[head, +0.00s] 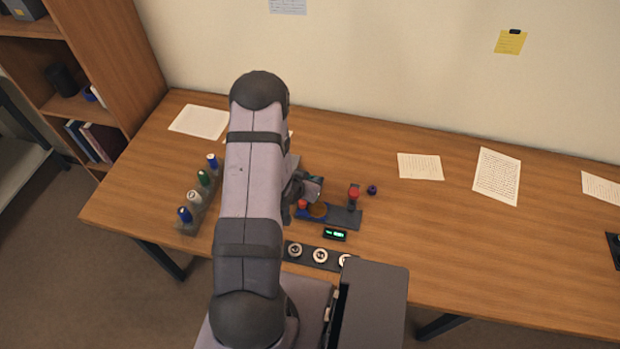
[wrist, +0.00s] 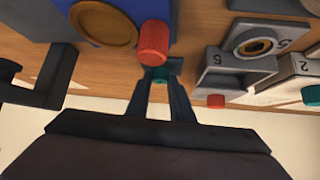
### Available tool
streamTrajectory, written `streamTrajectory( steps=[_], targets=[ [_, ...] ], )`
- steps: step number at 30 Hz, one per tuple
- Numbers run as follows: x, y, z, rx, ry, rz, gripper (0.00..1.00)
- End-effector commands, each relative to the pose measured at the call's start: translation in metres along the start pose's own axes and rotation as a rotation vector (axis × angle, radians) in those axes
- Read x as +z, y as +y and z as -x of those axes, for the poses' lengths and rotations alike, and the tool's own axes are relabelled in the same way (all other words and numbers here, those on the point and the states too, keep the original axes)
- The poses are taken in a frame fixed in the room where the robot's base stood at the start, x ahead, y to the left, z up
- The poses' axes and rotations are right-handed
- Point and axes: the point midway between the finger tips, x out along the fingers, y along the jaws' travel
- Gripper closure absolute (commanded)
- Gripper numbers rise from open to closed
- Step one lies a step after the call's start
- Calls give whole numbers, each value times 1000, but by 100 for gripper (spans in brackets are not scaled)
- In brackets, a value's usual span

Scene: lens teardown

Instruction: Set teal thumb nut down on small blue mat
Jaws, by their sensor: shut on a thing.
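My gripper (wrist: 160,82) is shut on the teal thumb nut (wrist: 160,79), a small teal piece between the fingertips in the wrist view. In the head view my gripper (head: 308,188) hangs over the left end of the dark fixture, partly hidden by my arm. A red cylindrical knob (wrist: 153,42) is close beyond the fingertips in the wrist view. Whether the nut touches anything is unclear. I cannot make out the small blue mat for certain in either view.
The dark fixture (head: 343,218) carries a bronze disc (head: 318,210), a blue part and red knobs. A strip with white rings (head: 307,252) and a lit green display (head: 335,234) are in front. Several bottles stand in a rack (head: 187,228) at left. The right tabletop is mostly clear.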

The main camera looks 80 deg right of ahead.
Motion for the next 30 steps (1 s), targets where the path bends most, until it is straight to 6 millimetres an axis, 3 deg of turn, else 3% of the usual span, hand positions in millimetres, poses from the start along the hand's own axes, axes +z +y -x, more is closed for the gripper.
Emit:
streamTrajectory(
  steps=[5,6,8,22,30],
  targets=[
    [3,0,-3,0,0,0,100],
    [2,0,-2,0,0,0,72],
    [2,0,-2,0,0,0,61],
    [0,0,2,0,0,0,61],
    [0,-1,30,-2,2,1,61]
  ],
)
